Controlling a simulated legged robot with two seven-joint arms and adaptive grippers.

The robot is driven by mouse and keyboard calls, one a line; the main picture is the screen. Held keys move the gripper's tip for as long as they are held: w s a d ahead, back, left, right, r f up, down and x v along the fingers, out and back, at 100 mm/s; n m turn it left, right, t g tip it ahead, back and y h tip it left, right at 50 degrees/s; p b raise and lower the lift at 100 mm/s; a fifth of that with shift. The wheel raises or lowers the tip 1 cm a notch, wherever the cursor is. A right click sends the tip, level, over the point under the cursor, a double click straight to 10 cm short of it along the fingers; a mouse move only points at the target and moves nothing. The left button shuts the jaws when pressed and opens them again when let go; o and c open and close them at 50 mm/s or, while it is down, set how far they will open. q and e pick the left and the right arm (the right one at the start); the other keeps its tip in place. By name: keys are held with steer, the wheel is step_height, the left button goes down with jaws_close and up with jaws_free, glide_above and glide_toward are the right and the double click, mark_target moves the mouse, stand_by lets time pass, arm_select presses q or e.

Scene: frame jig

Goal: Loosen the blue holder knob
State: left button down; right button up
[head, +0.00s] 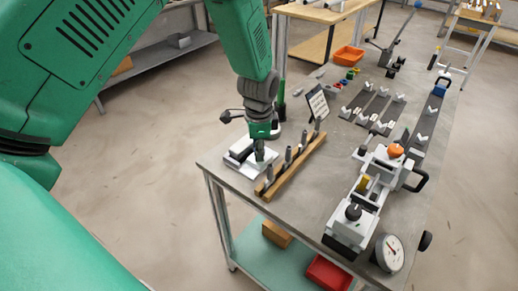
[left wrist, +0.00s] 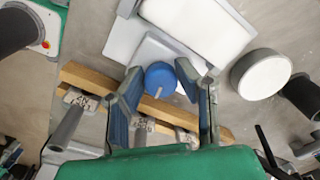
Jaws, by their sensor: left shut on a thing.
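The blue holder knob (left wrist: 160,78) is round, with a pale mark across its edge. It sits between the two fingers of my left gripper (left wrist: 164,84), which is shut on it. The knob belongs to a white and grey holder (left wrist: 150,47) beyond the fingertips. In the head view my left gripper (head: 260,155) reaches down over the white holder (head: 238,152) at the table's near left corner. There the gripper hides the knob. My right gripper is not in view.
A wooden rack (head: 292,168) with several upright grey tools stands close right of the gripper. A small sign (head: 317,102) is behind it. A white clamp fixture (head: 375,170) and a dial gauge (head: 389,252) stand at right. Bare table lies between rack and fixture.

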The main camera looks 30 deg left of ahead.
arm_select(q)
steer(key=shift+w+r, duration=0.3)
steer(key=shift+w, duration=0.1)
steer(key=c, duration=1.3)
jaws_free()
steer(key=shift+o, duration=0.5)
steer(key=shift+s+d+f, duration=0.1)
steer(key=shift+s+d, duration=0.05)
steer(key=shift+s, duration=0.15)
steer(key=shift+s, duration=0.1)
step_height(320, 180, up, 7)
steer(key=shift+f, duration=0.1)
steer(key=shift+d+r, duration=0.25)
steer(key=shift+r, duration=0.45)
